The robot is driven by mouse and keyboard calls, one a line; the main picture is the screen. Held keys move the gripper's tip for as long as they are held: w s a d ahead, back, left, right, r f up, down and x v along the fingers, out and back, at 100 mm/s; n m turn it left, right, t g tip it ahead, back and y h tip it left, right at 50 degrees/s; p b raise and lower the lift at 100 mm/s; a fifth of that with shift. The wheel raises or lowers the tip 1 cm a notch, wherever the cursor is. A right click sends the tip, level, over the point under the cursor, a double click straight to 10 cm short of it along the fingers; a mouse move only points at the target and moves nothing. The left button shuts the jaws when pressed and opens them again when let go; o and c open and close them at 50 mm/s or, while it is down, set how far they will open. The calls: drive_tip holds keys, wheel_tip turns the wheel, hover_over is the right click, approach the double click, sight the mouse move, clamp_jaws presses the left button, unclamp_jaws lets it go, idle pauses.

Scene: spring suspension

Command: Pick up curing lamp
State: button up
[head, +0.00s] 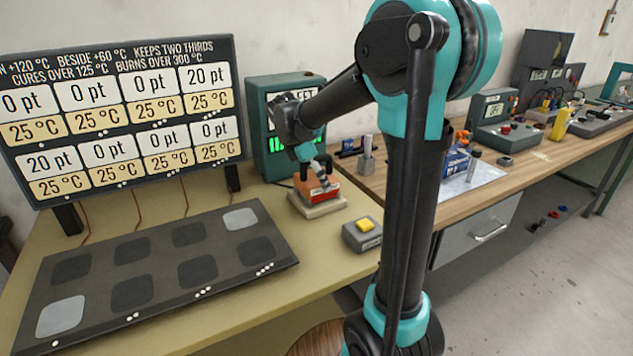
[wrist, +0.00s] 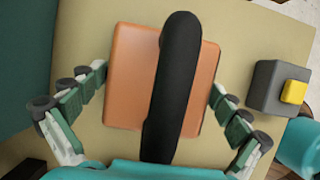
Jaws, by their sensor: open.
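The curing lamp appears to be the orange-red block (head: 318,191) with a black handle, on a pale base on the left bench. The wrist view shows its orange body (wrist: 133,75) from above, with the thick black handle (wrist: 180,80) running across its middle. My gripper (head: 317,172) is directly over the lamp. In the wrist view my gripper (wrist: 158,80) is open, with one finger on each side of the block and handle. The handle is between the fingers with gaps on both sides. Whether the fingertips touch the orange body, I cannot tell.
A grey box with a yellow button (head: 366,226) stands just right of the lamp. A green-screened teal unit (head: 262,100) stands behind it. A dark panel with several pads (head: 160,262) lies left, below a display board (head: 120,110). A wooden bench (head: 545,150) extends right.

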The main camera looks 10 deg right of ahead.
drive_tip(key=c, duration=1.3)
drive_tip(key=shift+c, duration=0.2)
drive_tip(key=shift+r, duration=0.2)
